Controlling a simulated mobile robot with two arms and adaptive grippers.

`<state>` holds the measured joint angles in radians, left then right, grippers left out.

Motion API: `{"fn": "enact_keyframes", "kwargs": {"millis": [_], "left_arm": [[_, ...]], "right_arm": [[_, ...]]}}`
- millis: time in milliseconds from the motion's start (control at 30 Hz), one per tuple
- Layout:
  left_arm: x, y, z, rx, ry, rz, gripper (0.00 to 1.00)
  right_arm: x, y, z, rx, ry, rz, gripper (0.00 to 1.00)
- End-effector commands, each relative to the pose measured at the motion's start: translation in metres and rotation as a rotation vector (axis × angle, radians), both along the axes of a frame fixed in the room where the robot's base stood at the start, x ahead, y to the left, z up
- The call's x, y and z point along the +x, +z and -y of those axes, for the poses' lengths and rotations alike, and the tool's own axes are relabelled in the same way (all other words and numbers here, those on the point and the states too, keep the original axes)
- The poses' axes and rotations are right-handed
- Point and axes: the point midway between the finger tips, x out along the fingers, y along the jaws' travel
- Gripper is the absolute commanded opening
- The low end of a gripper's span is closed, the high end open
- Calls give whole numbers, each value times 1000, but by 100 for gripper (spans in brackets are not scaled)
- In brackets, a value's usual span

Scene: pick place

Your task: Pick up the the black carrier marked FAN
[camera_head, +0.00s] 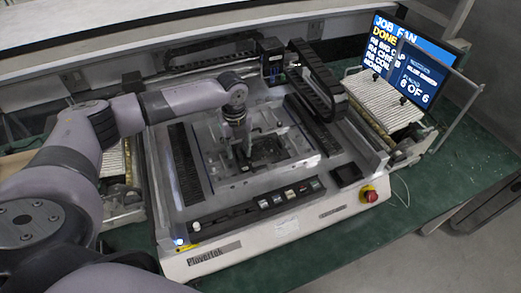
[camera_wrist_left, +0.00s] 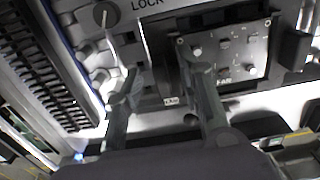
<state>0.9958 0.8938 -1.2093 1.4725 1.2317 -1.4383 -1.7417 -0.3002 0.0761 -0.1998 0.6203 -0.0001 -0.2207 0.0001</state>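The black carrier marked FAN (camera_wrist_left: 232,62) lies in the machine's bed in the left wrist view, a flat dark plate with small raised parts and a white FAN label. In the head view the dark carrier (camera_head: 268,152) is small and partly hidden by my left gripper (camera_head: 245,150), which points down over it. In the left wrist view my left gripper (camera_wrist_left: 158,75) has its fingers apart. One finger overlaps the carrier's left edge; the other is left of it. Whether either touches it I cannot tell. My right gripper is not in view.
The white Plovertek machine (camera_head: 207,262) stands on a green bench (camera_head: 290,258). A red stop button (camera_head: 369,194) is at its front right. A black cable chain (camera_head: 317,85) and a tool head (camera_head: 272,62) stand behind the bed. A LOCK knob (camera_wrist_left: 106,15) is near the fingers.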

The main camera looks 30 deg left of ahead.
Motion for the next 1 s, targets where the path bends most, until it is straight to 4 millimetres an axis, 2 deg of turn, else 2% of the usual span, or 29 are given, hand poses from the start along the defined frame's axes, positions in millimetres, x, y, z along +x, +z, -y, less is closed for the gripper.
{"fn": "enact_keyframes", "kwargs": {"millis": [500, 1000], "left_arm": [[0, 1, 0, 0, 1, 0, 0], [1, 2, 0, -1, 1, 1, 0]], "right_arm": [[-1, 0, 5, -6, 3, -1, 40], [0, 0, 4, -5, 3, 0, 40]]}}
